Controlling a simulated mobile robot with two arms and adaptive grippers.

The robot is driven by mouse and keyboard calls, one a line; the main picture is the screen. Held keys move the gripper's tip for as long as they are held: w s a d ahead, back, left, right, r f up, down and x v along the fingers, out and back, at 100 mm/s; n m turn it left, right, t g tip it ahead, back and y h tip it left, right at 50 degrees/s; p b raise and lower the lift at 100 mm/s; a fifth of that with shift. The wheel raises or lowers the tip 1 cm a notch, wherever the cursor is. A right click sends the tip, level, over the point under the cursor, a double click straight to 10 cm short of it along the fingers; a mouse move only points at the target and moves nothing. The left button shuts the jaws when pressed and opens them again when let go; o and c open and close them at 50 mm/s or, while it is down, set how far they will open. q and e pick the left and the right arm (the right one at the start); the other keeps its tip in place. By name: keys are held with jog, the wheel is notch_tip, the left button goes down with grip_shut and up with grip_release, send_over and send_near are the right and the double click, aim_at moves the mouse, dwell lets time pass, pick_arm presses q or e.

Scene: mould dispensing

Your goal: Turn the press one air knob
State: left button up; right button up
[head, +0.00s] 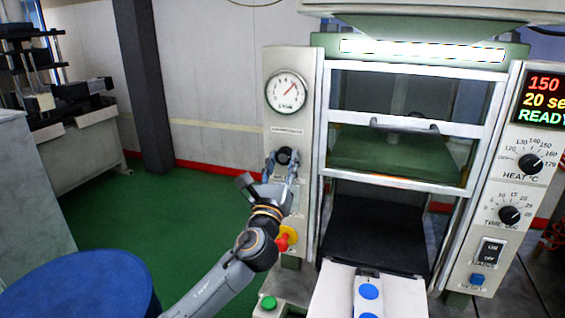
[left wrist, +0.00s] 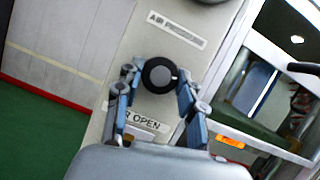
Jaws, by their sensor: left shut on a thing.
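The black round air knob (head: 284,156) sits on the press's left light-grey panel, below the round pressure gauge (head: 286,92). My left gripper (head: 283,166) reaches up to it from below and is shut on it, with a finger on each side. In the left wrist view the knob (left wrist: 159,75) shows between the two blue-grey fingers, under an "AIR" label and above a label ending in "R OPEN". My right gripper is in neither view.
The press has a clear sliding guard (head: 405,125) with a handle. The right panel (head: 517,190) carries a display reading 150, 20 sec, READY, dials and a switch. A red-and-yellow button (head: 287,238) and green button (head: 268,303) lie below. A blue drum (head: 82,285) stands lower left.

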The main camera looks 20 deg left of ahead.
pick_arm(q)
jog(key=n+y, duration=0.1)
jog(key=n, duration=0.1)
jog(key=n+g+y, duration=0.1)
jog(key=n, duration=0.2)
jog(key=shift+d+r+y+p, duration=0.1)
jog(key=shift+y+p, duration=0.2)
jog(key=n, duration=0.2)
jog(key=n+g+y+p, duration=0.1)
jog(key=n, duration=0.2)
jog(key=shift+r+n+y, duration=0.1)
jog(key=shift+n+y, duration=0.2)
jog(key=shift+n+g, duration=0.3)
jog(key=shift+g, duration=0.1)
jog(key=o, duration=1.2)
jog(key=shift+c, duration=0.2)
jog(key=shift+s+d, duration=0.1)
jog(key=shift+s, duration=0.05)
jog(key=v, duration=1.1)
jog(key=shift+s+f, duration=0.25)
jog(key=shift+s, duration=0.05)
jog(key=shift+d, duration=0.1)
